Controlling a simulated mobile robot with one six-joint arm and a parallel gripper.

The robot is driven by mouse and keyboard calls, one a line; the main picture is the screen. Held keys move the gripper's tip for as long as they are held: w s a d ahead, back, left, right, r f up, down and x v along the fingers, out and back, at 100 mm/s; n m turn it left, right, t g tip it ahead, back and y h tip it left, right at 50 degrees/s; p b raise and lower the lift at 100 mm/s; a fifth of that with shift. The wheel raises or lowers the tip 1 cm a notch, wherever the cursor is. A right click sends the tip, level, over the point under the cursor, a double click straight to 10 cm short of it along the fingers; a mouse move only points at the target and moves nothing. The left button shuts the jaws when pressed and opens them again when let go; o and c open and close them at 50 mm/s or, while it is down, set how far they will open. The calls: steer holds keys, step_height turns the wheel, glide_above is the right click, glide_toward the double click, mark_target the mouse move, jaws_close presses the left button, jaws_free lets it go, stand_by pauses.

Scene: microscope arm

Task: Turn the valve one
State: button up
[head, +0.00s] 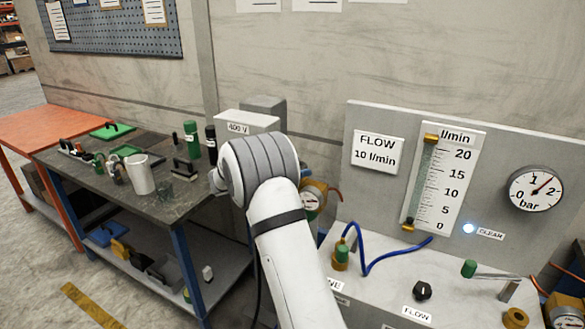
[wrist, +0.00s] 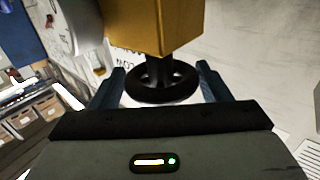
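In the wrist view a round black handwheel (wrist: 134,83), the valve, sits on a short stem under a yellow-brass block (wrist: 155,25). My gripper (wrist: 162,82) is open, with one dark blue finger on each side of the wheel. The fingers are close to the wheel's rim; I cannot tell whether they touch it. In the head view my arm hides the gripper and the handwheel.
A grey panel carries a flow scale (head: 443,180) and a bar gauge (head: 536,189). A black knob (head: 422,291) and a blue hose (head: 385,256) are on the bench below it. A dark worktable (head: 75,190) with tools and a white mug (head: 140,174) stands left.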

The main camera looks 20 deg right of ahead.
steer(key=o, duration=0.3)
steer(key=shift+a, duration=0.1)
steer(key=a+b, duration=0.1)
steer(key=a, duration=0.6)
steer(key=shift+w+a, duration=0.15)
steer(key=shift+a, duration=0.2)
